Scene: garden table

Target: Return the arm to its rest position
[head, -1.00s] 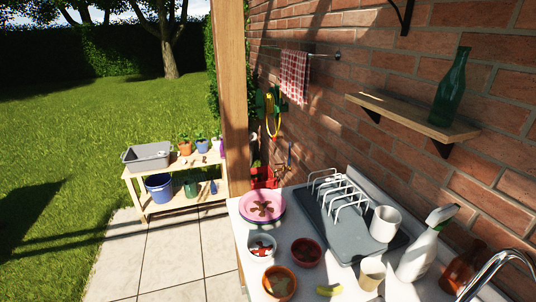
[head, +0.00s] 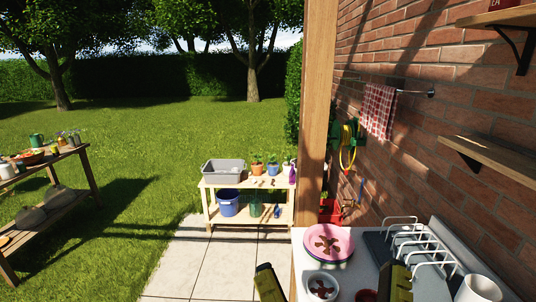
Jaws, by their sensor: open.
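My gripper (head: 332,268) shows at the bottom of the head view as two dark, yellowish fingers set wide apart. It is open, and nothing shows held between the fingers. The fingers appear in front of the near left part of the white counter (head: 304,262). The rest of my arm is out of view.
A dish rack (head: 440,262) and a white cup (head: 478,289) stand right of the fingers, near the brick wall (head: 480,110). A wooden post (head: 318,110) rises behind the counter. A potting bench (head: 245,184) stands beyond. A wooden table (head: 85,172) is at left. Paving between is clear.

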